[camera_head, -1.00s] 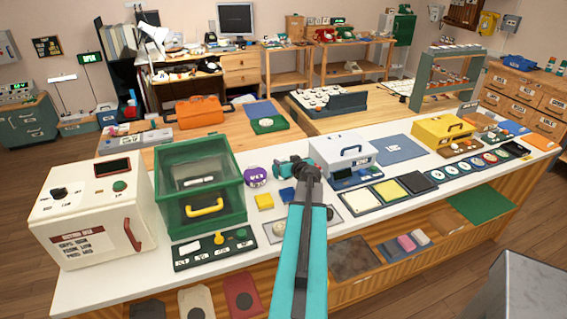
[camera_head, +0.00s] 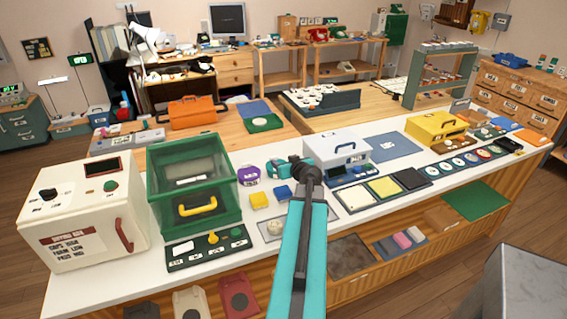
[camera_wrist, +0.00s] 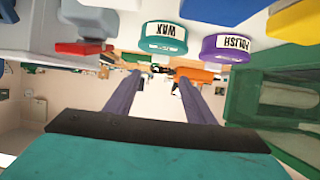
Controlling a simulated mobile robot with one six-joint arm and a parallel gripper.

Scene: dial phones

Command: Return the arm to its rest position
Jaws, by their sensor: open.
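My arm reaches forward over the white counter (camera_head: 345,232) in the head view, and its dark wrist end is beside a teal shape. I cannot tell there whether that shape is the wax tin or my gripper. In the wrist view my gripper (camera_wrist: 158,75) has two grey fingers apart with nothing between them. That view is upside down. A teal tin marked WAX (camera_wrist: 165,37) and a purple tin marked POLISH (camera_wrist: 227,46) stand close by, apart from the fingers. The purple tin (camera_head: 249,175) also shows left of my wrist in the head view.
A green case (camera_head: 193,190) and a cream oven-like box (camera_head: 85,215) stand left on the counter. An orange toolbox (camera_head: 196,112) sits on the desk behind.

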